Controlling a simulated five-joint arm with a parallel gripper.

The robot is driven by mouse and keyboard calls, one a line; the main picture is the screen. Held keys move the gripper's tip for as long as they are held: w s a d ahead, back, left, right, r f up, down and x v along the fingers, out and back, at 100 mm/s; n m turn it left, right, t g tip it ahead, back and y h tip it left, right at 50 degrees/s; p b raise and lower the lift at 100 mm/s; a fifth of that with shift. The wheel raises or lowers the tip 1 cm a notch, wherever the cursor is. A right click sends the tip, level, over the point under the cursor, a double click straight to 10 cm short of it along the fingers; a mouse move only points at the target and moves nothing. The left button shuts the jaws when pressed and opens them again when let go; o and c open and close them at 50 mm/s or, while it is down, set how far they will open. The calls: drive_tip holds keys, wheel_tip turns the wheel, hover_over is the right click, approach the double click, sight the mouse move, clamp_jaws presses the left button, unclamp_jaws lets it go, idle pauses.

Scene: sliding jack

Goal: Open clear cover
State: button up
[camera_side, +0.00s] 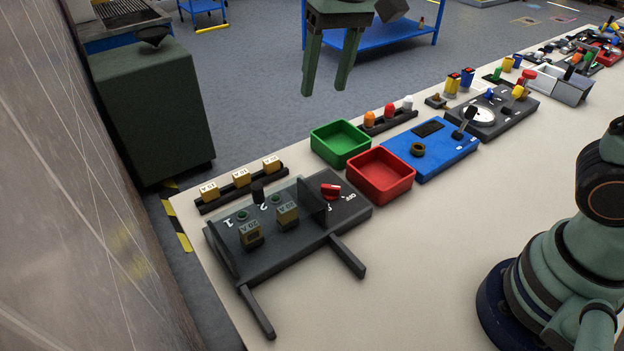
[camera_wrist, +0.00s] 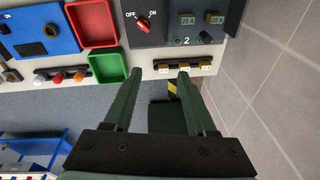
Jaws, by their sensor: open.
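The dark grey fuse panel (camera_side: 340,212) sits at the near left end of the bench; it also shows at the top of the wrist view (camera_wrist: 163,33). A see-through cover (camera_side: 268,214) seems to lie over its left part, dimming the two 20 A fuses (camera_side: 250,234) below; its edges are hard to make out. Dark upright plates (camera_side: 313,200) flank that part. A red OFF/ON knob (camera_side: 331,191) is at the panel's right, outside the cover. My gripper (camera_side: 324,92) is open and empty, fingers down, beyond the bench's back edge and apart from the panel; it also shows in the wrist view (camera_wrist: 160,72).
Two dark bars (camera_side: 348,256) (camera_side: 256,311) stick out from the panel's front over the bench. A rack of yellow fuses (camera_side: 240,180) stands behind it. Green (camera_side: 340,143) and red (camera_side: 380,176) trays and a blue panel (camera_side: 433,146) stand rightward. The front bench is clear.

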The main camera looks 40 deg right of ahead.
drive_tip(key=m+g, duration=0.1)
drive_tip(key=g, duration=0.1)
approach(257, 186)
drive_tip(key=shift+h, duration=0.4)
drive_tip(key=f, duration=1)
drive_tip(key=shift+a, duration=0.35)
clamp_jaws()
idle(0.5)
